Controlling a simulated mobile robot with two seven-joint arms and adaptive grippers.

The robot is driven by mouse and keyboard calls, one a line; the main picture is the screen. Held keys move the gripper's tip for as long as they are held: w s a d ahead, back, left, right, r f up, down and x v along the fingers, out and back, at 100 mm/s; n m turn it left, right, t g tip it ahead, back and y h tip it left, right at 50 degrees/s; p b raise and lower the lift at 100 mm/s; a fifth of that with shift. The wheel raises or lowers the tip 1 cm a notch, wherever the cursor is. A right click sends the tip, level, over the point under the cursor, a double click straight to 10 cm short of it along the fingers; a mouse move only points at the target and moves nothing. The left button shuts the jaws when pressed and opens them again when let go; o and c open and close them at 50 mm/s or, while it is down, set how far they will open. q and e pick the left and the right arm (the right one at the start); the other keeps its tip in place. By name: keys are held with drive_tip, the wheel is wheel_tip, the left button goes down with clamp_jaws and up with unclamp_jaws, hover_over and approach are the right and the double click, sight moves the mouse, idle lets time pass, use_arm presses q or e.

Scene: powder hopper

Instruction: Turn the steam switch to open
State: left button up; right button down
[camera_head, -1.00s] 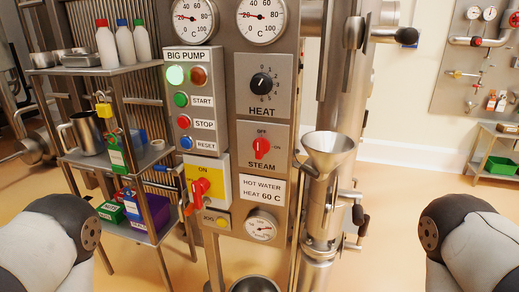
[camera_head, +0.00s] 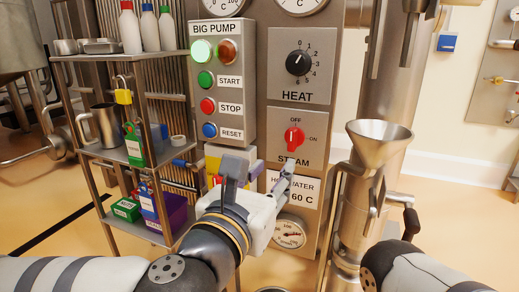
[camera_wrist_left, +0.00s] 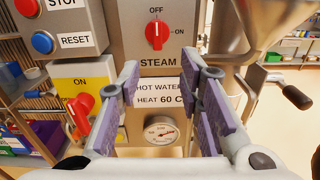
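The steam switch is a red knob (camera_head: 294,138) on a grey plate labelled STEAM, with OFF above and ON at its right. It stands upright, in line with OFF, and also shows in the left wrist view (camera_wrist_left: 157,36). My left gripper (camera_head: 260,168) is open and empty, in front of the panel and below the knob. In the left wrist view the two purple-padded fingers (camera_wrist_left: 160,85) are spread apart, with the knob beyond and above the gap between them. No contact with the knob shows. My right arm enters at lower right; its gripper is out of view.
The HEAT dial (camera_head: 299,63) is above the switch, and the BIG PUMP button box (camera_head: 222,85) is at its left. A red handle (camera_wrist_left: 80,114) on a yellow plate sits lower left. A steel funnel (camera_head: 378,143) stands close on the right. A shelf rack (camera_head: 125,58) is at left.

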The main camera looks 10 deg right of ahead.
sight(291, 140)
use_arm(q)
drive_tip(key=x, duration=0.8)
drive_tip(key=r+x, duration=0.1)
drive_tip(key=x, duration=0.3)
drive_tip(key=shift+w+a, duration=0.1)
drive_tip(key=shift+w, duration=0.15)
clamp_jaws()
